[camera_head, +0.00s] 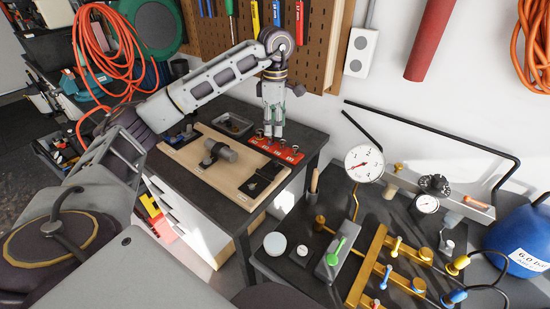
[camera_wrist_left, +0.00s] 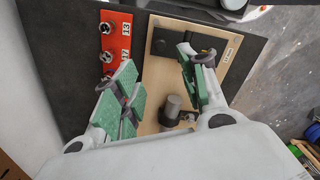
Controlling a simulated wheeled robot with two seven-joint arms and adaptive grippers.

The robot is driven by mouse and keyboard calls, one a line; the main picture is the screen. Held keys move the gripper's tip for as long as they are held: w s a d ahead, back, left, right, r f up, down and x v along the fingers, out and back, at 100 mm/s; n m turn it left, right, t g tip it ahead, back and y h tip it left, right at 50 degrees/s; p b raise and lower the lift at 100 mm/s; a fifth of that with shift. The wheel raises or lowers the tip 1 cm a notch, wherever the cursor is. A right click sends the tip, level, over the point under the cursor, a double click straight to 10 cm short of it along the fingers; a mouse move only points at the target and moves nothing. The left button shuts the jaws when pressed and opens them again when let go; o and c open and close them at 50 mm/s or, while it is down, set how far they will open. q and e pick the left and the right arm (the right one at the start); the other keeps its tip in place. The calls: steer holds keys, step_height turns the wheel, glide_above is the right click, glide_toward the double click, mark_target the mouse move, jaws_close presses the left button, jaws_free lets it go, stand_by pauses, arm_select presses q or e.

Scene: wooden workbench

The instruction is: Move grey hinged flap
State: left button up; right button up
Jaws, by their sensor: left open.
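My left gripper (camera_head: 272,132) points down beside the red strip at the back edge of the wooden board. In the left wrist view the gripper (camera_wrist_left: 158,82) is open and empty, with green finger pads spread apart. A dark grey hinged piece (camera_head: 262,180) lies at the board's near right corner; it seems to be the flap. It also shows at the top in the left wrist view (camera_wrist_left: 170,40), partly behind a finger, and the gripper is apart from it. A thick grey cylinder on a dark mount (camera_head: 220,151) stands mid-board. My right gripper is not in view.
The wooden board (camera_head: 205,177) lies on a dark bench top (camera_head: 230,205). A red strip with several metal fittings (camera_head: 286,152) lies behind it, and a small dark tray (camera_head: 233,124) at the back. Brass pipework and gauges (camera_head: 364,164) fill the right table.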

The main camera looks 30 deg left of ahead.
mark_target(275, 160)
arm_select(q)
step_height(275, 160, down, 12)
steer(key=shift+s+r+p, duration=0.15)
steer(key=shift+r+p, duration=0.05)
steer(key=shift+p, duration=0.4)
steer(key=shift+f, duration=1)
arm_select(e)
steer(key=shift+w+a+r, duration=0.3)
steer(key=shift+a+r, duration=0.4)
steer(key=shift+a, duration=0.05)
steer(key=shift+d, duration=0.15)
arm_select(q)
jaws_close()
